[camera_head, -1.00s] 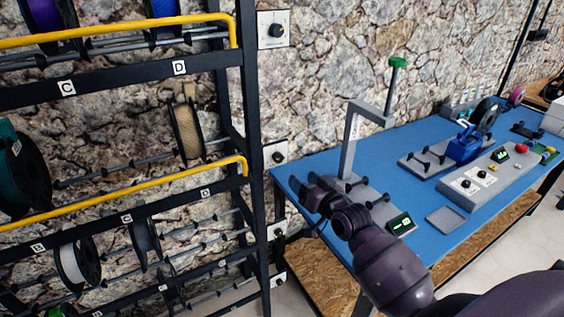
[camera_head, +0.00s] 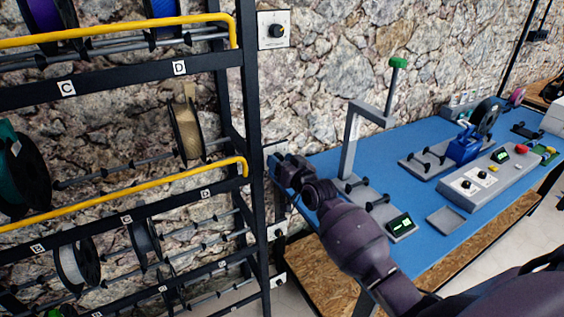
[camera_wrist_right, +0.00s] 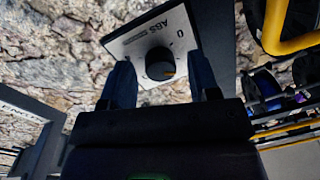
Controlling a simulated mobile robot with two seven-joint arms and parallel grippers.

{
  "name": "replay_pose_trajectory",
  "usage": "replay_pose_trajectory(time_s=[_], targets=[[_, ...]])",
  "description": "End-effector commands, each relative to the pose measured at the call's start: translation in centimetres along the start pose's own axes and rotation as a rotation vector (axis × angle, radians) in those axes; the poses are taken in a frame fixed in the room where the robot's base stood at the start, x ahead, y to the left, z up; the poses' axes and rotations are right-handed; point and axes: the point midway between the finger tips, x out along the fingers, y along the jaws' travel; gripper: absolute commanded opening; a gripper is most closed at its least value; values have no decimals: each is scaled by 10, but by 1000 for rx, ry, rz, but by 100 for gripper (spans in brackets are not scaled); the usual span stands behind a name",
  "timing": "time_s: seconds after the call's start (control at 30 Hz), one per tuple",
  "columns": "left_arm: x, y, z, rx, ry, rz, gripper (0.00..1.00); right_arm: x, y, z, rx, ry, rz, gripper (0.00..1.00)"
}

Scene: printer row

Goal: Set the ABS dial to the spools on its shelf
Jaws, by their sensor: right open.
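The ABS dial (camera_wrist_right: 160,64) is a dark round knob on a white plate (camera_wrist_right: 188,42) marked "ABS" and "0" in the right wrist view. A small orange mark shows at its lower right. My right gripper (camera_head: 276,170) is open, with its fingers on either side of the knob; I cannot tell if they touch it. In the head view the gripper hides most of this plate, beside the middle shelf. That shelf holds a teal spool (camera_head: 22,172) and a tan spool (camera_head: 187,129). My left gripper is not in view.
Another dial (camera_head: 275,30) is mounted higher on the rack's post side. The lower shelf holds a white spool (camera_head: 74,264) and a dark spool (camera_head: 144,240). The blue bench (camera_head: 350,230) at right carries a grey stand, a small display and a control box.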

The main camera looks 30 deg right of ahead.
Motion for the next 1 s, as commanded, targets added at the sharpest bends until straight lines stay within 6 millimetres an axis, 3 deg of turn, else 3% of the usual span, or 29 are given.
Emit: replay_pose_trajectory(time_s=[0.2,0.53,1.0], targets=[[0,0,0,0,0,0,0,0,0,0,0,0,0,56],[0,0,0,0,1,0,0,0,0,0,0,0,0,7],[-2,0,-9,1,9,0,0,0,0,-1,119,8,-2,7]])
